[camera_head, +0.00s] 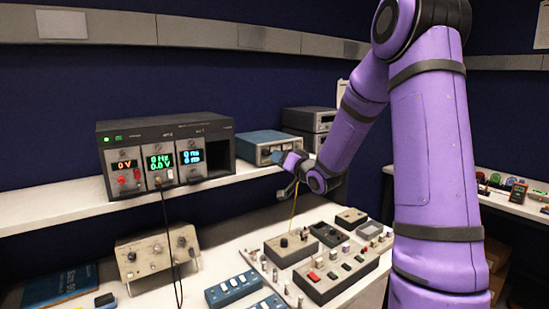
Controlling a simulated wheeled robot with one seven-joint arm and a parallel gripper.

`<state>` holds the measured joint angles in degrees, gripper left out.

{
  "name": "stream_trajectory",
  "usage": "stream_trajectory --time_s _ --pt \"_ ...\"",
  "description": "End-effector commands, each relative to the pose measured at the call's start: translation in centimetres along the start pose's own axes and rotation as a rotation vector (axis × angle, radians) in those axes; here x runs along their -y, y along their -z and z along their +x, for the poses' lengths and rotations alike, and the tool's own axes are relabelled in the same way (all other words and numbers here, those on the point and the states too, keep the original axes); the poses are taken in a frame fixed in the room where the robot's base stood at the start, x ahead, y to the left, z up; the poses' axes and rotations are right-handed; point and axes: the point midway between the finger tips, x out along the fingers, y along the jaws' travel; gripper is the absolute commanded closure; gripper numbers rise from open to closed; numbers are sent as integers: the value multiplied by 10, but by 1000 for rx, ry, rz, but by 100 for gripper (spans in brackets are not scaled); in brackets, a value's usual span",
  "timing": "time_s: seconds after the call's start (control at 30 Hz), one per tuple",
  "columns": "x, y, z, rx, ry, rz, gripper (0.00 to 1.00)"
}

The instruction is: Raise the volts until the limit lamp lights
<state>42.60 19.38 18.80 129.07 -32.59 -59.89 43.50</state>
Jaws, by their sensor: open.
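A dark instrument rack (165,155) stands on the shelf at left, with three lit modules. The left module shows a red "0 V" readout (124,165), with red controls below it. The middle module shows green "0 Hz" and "0.0 V" (159,161), and a black cable hangs from it. The right module has a blue readout (192,157). A small green light (118,138) glows at the rack's upper left; I cannot tell which lamp is the limit lamp. My gripper (282,174) is open in front of the blue box's right side, partly hidden by its own wrist. I cannot tell whether it touches the box.
A blue box instrument (262,141) and stacked grey units (308,122) stand right of the rack. Below, the bench holds a beige instrument (157,256), a blue switch box (233,290) and several control boxes (327,276). The shelf front before the rack (60,210) is clear.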

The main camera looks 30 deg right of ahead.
Motion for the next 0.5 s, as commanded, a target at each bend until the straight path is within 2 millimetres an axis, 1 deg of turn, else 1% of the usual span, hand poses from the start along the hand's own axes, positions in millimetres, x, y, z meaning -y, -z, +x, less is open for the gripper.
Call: stream_trajectory --time_s 0.03,0.1,0.2,0.33,0.5 --pt "0 1 -8 -1 -2 -1 48" --pt "-1 0 -17 0 -3 -1 48" --pt "0 0 -25 0 -1 -1 48" --pt "0 0 -30 0 0 -1 48" --pt "0 0 -30 0 0 0 48"
